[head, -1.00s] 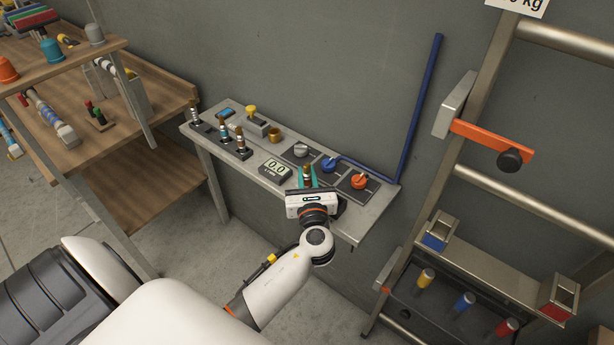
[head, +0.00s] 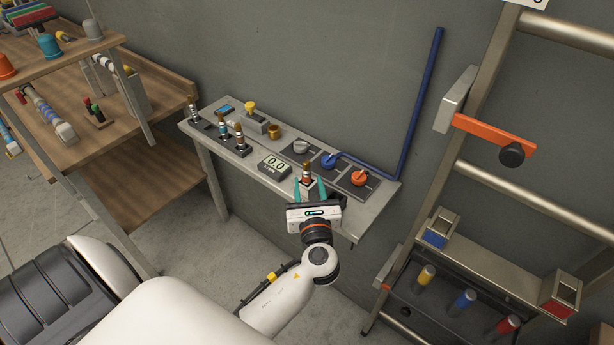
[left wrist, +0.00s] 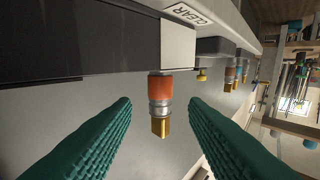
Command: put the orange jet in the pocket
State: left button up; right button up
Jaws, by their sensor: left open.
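The orange jet (head: 307,174), with a silver ring and brass tip, stands upright in a small light grey block on the narrow wall shelf (head: 255,172). The block (head: 312,189) looks like the pocket. In the left wrist view, which is turned over, the jet (left wrist: 160,100) points down from the pale block (left wrist: 178,45), near the word CLEAR. My left gripper (head: 309,190) is open in front of the block. Its teal fingers (left wrist: 161,103) appear on either side of the jet with gaps to both. My right gripper is not in view.
Other jets (head: 224,130) stand in a rack at the shelf's left. A 0.0 display (head: 274,165), a brass cup (head: 274,131) and several knobs (head: 359,177) sit near the block. A blue bar (head: 420,105) rises at the right; a metal frame (head: 470,160) stands beyond.

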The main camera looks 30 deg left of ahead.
pick_arm(q)
jog(key=b+v, duration=0.1)
jog(key=v, duration=0.6)
jog(key=shift+s+d, duration=0.1)
dwell(0.5)
jog(key=shift+o, duration=0.4)
dwell(0.9)
